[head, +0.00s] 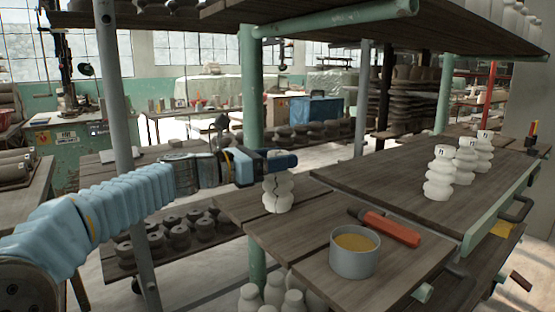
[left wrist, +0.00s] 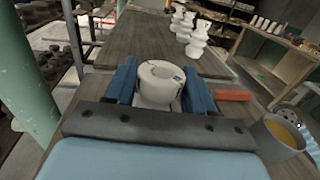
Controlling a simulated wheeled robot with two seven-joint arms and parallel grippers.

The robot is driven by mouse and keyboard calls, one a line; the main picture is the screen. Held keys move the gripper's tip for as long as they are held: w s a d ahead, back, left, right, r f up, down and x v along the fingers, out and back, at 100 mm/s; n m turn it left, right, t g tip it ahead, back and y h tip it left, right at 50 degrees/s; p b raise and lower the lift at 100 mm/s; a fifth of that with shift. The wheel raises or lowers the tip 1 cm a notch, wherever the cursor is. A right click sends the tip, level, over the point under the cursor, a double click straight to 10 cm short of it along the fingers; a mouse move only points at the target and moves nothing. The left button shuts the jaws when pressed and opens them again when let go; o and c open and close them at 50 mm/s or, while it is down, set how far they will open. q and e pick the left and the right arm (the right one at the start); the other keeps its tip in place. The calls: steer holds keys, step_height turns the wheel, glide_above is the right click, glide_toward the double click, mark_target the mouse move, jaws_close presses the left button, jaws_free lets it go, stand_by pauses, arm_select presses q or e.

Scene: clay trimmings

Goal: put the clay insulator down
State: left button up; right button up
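A white clay insulator (head: 278,193) with stacked rounded ribs is upright at the left part of the wooden table (head: 315,265). My left gripper (head: 280,162) reaches in from the left at its top.
Several similar insulators (head: 440,175) stand in a row on the right boards. A grey pot of tan liquid (head: 354,254) and a red-orange tool (head: 391,229) lie nearer. A green post (head: 251,90) and an overhead shelf (head: 310,15) are close to my arm. Bare boards lie between.

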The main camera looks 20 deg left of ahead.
arm_select(q)
steer(key=o, duration=0.4)
steer(key=v, duration=1.2)
steer(key=shift+r+b, duration=0.15)
steer(key=shift+b, duration=0.25)
